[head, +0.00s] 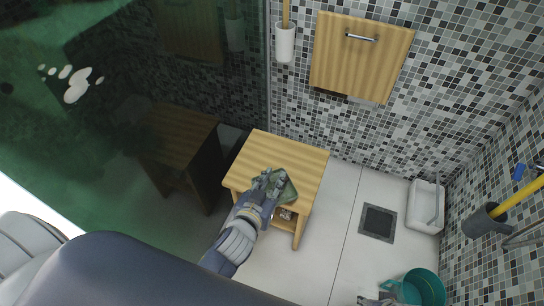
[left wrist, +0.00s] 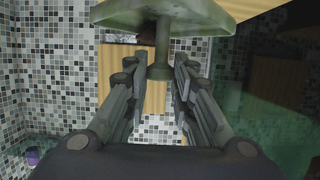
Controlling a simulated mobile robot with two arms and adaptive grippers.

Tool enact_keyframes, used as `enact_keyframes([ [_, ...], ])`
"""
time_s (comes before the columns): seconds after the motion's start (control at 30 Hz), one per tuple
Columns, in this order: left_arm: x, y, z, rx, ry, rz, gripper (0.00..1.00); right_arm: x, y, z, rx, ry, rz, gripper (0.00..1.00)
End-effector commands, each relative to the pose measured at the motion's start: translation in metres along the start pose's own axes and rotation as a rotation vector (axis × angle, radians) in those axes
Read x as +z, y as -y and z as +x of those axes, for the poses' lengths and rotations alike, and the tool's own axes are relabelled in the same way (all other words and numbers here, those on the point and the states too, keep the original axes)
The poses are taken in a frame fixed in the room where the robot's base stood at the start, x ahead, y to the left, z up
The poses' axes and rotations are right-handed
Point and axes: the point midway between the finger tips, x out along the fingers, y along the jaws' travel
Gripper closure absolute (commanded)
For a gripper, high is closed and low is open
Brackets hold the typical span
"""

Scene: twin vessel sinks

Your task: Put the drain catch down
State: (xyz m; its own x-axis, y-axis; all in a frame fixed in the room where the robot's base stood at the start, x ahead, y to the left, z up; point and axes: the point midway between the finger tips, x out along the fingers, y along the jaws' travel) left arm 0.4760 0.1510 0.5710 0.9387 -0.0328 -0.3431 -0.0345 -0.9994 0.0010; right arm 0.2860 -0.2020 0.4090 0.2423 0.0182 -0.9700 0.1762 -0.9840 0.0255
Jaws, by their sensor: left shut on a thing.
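The drain catch (head: 285,187) is a dull green disc with a short stem. My left gripper (head: 268,186) is shut on it, over the front part of a small wooden table (head: 292,150). In the left wrist view the stem of the drain catch (left wrist: 161,62) stands between the two fingers of my left gripper (left wrist: 160,82), with the wide disc beyond the fingertips. I cannot tell whether the disc touches the tabletop. A grey part at the bottom edge of the head view, beside a teal bucket, may be my right gripper (head: 388,292); its jaws are unclear.
A dark square floor drain (head: 378,222) lies right of the table. The teal bucket (head: 428,286) is at lower right, a white bin (head: 425,206) by the wall. A glass panel (head: 130,110) closes the left side. The tabletop's back is clear.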

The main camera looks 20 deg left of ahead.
Motion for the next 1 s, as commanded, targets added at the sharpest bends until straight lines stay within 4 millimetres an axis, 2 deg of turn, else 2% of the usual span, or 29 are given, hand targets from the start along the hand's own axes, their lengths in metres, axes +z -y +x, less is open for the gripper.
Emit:
enact_keyframes([
  [0.3, -0.020, 0.039, 0.073, -0.001, -0.005, 0.006, 1.00, -0.007, -0.001, -0.017, 0.002, -0.014, 0.002, 0.60],
  [0.5, -0.027, 0.056, 0.107, 0.000, -0.003, 0.003, 1.00, -0.012, -0.002, -0.033, 0.003, -0.022, 0.003, 0.60],
  [0.73, -0.024, 0.061, 0.117, 0.000, 0.000, 0.000, 1.00, -0.014, -0.002, -0.044, 0.004, -0.029, 0.004, 0.60],
  [1.0, 0.001, 0.061, 0.126, 0.000, 0.001, 0.000, 1.00, -0.019, -0.004, -0.083, 0.008, -0.051, 0.006, 0.60],
])
